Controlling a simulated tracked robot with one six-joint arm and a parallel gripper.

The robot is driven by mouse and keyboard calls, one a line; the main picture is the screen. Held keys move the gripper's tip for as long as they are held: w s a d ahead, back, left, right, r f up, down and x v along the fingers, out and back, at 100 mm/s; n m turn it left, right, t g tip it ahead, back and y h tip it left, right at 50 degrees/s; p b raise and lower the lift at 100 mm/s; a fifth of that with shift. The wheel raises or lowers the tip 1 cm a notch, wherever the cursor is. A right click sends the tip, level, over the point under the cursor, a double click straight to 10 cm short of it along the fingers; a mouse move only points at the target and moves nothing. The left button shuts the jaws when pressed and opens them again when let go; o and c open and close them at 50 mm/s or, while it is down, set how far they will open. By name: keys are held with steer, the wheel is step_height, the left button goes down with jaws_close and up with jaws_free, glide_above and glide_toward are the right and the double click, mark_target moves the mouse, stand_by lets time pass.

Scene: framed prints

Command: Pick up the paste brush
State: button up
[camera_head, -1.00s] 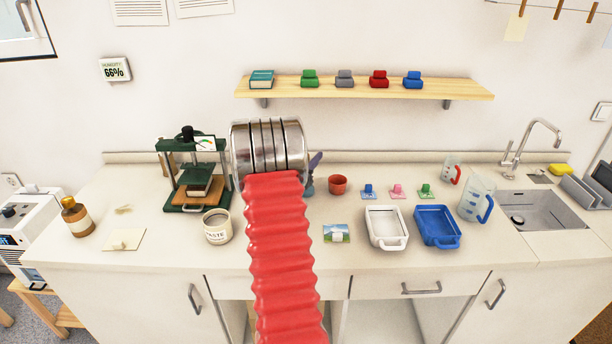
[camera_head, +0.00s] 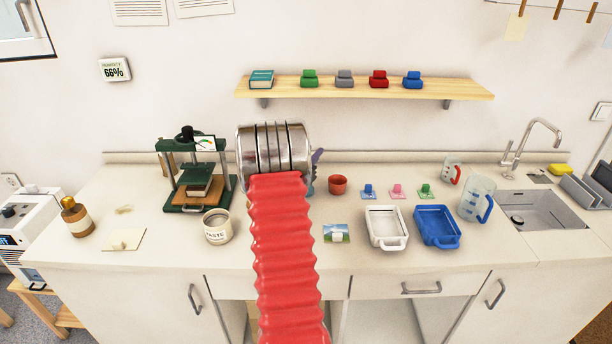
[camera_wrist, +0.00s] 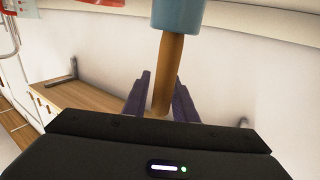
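A brown wooden handle (camera_wrist: 170,70), which looks like the paste brush's, shows in the wrist view and runs into a blue-teal holder (camera_wrist: 178,14) at the top edge. Its other end lies between the purple fingers of my gripper (camera_wrist: 160,98). The fingers are apart, with a gap at the left of the handle; contact on the right is unclear. The brush's bristle end is hidden. In the head view my arm covers most of this spot, and only a purple fingertip (camera_head: 318,156) shows at its right side.
A paste jar (camera_head: 217,228) and a green press (camera_head: 195,178) stand left of my arm. A red bowl (camera_head: 338,184) stands close on the right, with a white tray (camera_head: 384,226) and a blue tray (camera_head: 437,226) beyond. A wooden shelf (camera_head: 365,90) hangs above.

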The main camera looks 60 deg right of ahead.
jaws_close()
step_height(320, 180, up, 10)
stand_by(0.8)
stand_by(0.4)
